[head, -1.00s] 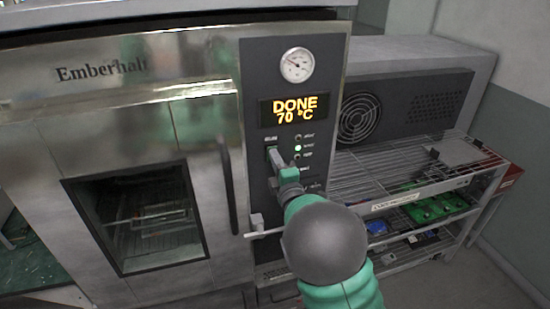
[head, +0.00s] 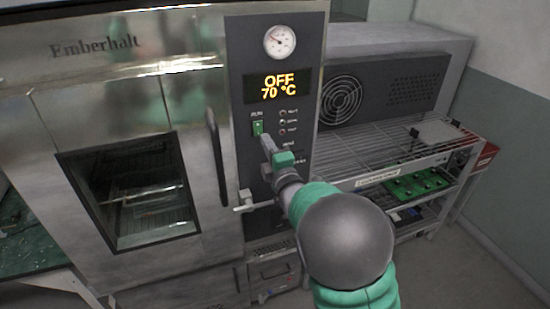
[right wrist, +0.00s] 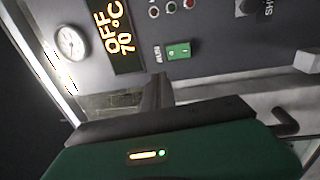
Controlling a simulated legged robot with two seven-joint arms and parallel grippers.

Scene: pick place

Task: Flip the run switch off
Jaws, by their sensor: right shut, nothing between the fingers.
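The green run switch (head: 257,127) sits on the dark control panel of the oven, just below the display (head: 276,86), which reads OFF and 70 °C. The switch also shows in the right wrist view (right wrist: 179,51), uncovered, beside its RUN label. My right gripper (head: 266,143) is shut and empty, its tip a little below and right of the switch in the head view. In the right wrist view its dark fingers (right wrist: 158,92) point toward the panel, apart from the switch. My left gripper is not in view.
The oven door (head: 130,150) with its window and a vertical handle (head: 215,150) is left of the panel. A lever (head: 247,203) sticks out low on the panel. A wire shelf rack (head: 375,155) with a green board (head: 415,185) stands at the right.

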